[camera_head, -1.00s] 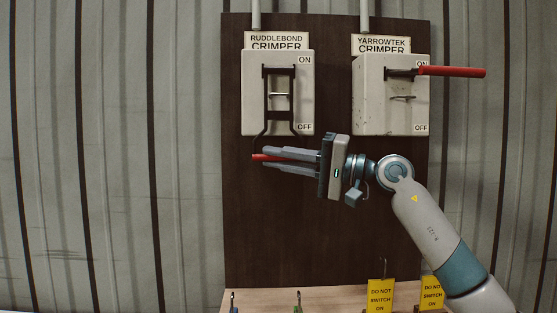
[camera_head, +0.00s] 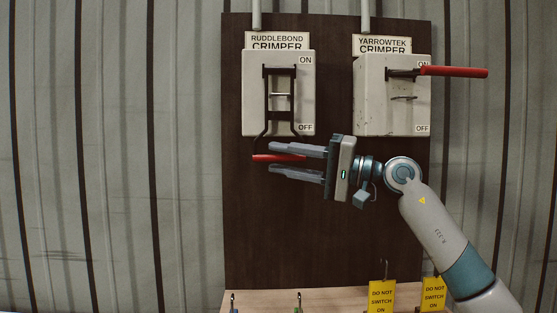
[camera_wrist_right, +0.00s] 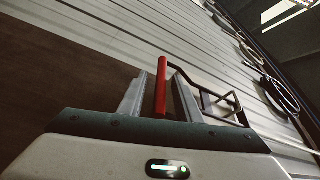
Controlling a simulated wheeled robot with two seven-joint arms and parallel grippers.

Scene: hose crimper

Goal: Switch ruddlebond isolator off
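The Ruddlebond isolator (camera_head: 251,95) is the left grey box on the dark board, labelled ON at top and OFF at bottom. Its black lever frame hangs down to a red handle (camera_head: 272,158) just below the box, on the OFF side. My right gripper (camera_head: 272,158) points left with its fingers apart, one above and one below the red handle. In the right wrist view the red handle (camera_wrist_right: 161,88) lies between the two fingers with gaps visible on both sides. My left gripper is in no view.
The Yarrowtek isolator (camera_head: 377,110) is to the right, its red handle (camera_head: 455,72) sticking out near ON. Yellow "do not switch on" tags (camera_head: 381,296) stand by the wooden shelf (camera_head: 335,299) below. The board between isolators and shelf is mostly clear.

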